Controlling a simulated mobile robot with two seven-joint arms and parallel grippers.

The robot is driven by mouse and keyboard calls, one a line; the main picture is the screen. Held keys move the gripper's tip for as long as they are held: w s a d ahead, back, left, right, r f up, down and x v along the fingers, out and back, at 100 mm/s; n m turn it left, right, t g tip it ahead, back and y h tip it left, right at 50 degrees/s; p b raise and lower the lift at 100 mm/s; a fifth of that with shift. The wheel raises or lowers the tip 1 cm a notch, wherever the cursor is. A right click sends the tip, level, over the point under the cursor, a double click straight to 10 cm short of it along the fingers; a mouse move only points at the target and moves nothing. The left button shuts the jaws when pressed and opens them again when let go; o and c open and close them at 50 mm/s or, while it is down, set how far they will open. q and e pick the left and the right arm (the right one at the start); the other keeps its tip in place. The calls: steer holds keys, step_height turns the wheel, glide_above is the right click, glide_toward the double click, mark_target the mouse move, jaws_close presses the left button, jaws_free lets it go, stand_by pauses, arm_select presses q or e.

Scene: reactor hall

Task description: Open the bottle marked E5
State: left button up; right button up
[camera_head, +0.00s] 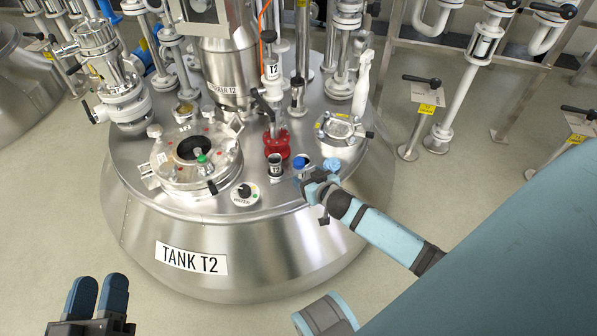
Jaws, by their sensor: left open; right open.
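No label reading E5 is legible. A small dark-topped container (276,166) stands on the tank lid beside a red valve body. A small item with a green top (201,157) is at the round hatch. My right gripper (316,168) is open over the lid's front right edge, just right of the dark-topped container. A bright blue round shape (299,163) shows at its left side; I cannot tell whether it is a bottle cap or a fingertip. My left gripper (98,288) is open and empty at the lower left, away from the tank.
The steel tank T2 (270,255) fills the middle.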

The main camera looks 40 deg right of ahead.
mark_target(302, 172)
steer(key=b+x, duration=0.1)
steer(key=x, duration=0.1)
steer(key=b+x, duration=0.1)
steer(key=x, duration=0.2)
steer(key=shift+a, duration=0.15)
steer(key=shift+w+f+b, duration=0.1)
steer(key=shift+w+b, duration=0.3)
steer(key=shift+w, duration=0.1)
arm_select(q)
steer(key=f+g, duration=0.1)
steer(key=f, duration=0.1)
steer(key=f+g, duration=0.1)
steer(key=f, duration=0.1)
steer(key=shift+d+f+m, duration=0.2)
steer(key=shift+m, duration=0.1)
arm_select(e)
steer(key=c, duration=1.1)
arm_select(q)
steer(key=shift+r, duration=0.1)
arm_select(e)
steer(key=shift+o, duration=0.2)
